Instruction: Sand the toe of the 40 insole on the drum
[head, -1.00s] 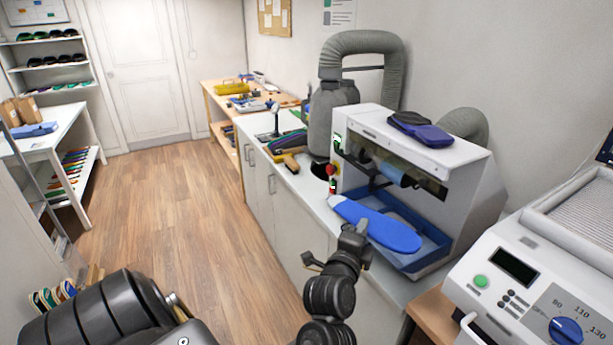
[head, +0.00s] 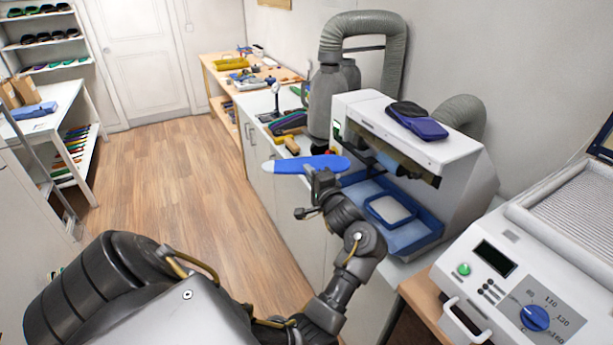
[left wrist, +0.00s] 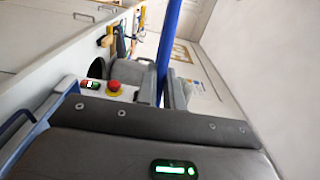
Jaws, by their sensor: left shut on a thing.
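My left gripper (head: 322,180) is shut on a blue insole (head: 292,165). It holds the insole in the air at the front left of the white sanding machine (head: 470,168), with one end pointing left and the other toward the machine. In the left wrist view the insole (left wrist: 171,35) shows edge-on as a blue strip between the fingers (left wrist: 165,92). The drum area under the machine's hood is dark and partly hidden. The insole's size marking cannot be read. My right gripper is not in view.
A blue tray (head: 425,232) lies in the machine's opening. A dark blue pair of insoles (head: 420,125) rests on its top. A red stop button (left wrist: 114,86) is close to my left gripper in the left wrist view. A white heater unit (head: 520,262) stands at right. The wooden floor (head: 180,190) is clear.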

